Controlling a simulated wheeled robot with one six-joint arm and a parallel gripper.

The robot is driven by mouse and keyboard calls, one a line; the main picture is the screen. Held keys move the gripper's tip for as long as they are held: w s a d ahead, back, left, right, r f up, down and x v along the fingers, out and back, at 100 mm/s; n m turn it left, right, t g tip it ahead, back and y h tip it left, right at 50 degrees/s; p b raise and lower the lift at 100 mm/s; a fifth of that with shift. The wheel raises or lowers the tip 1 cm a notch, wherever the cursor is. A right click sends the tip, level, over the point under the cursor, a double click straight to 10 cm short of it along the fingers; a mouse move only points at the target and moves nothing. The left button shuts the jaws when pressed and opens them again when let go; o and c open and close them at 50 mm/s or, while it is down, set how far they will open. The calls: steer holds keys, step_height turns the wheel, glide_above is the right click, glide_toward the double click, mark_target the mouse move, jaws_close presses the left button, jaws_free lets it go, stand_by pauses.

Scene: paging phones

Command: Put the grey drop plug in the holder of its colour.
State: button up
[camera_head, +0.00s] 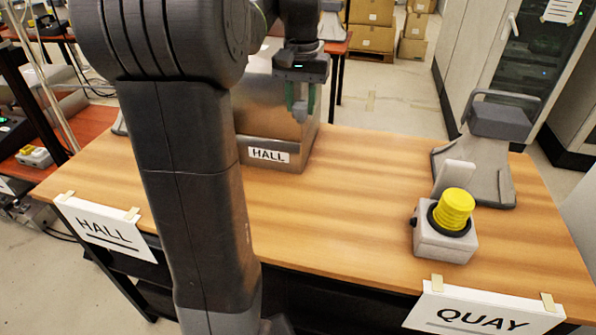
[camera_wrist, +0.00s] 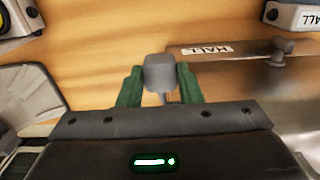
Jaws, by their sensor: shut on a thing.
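My gripper (camera_head: 302,100) is shut on the grey drop plug (camera_wrist: 160,72), a small grey block between its two green fingers. The wrist view shows the gripper (camera_wrist: 159,85) close up, with the plug's rounded end sticking out past the fingertips. In the head view the plug (camera_head: 299,110) shows only in part. The gripper hangs in front of the right part of the metal box labelled HALL (camera_head: 250,130), over the table. I cannot make out a grey holder for certain; my arm hides part of the table.
The wooden table (camera_head: 360,230) is clear in the middle. A white unit with a yellow button (camera_head: 455,210) stands at the right, before a grey stand (camera_head: 490,165). Signs HALL (camera_head: 105,230) and QUAY (camera_head: 480,315) hang on the front edge.

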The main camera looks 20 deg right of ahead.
step_height(320, 180, down, 21)
steer(key=shift+w+f+p, duration=0.1)
steer(key=shift+p, duration=0.65)
steer(key=shift+f, duration=0.1)
steer(key=o, duration=1)
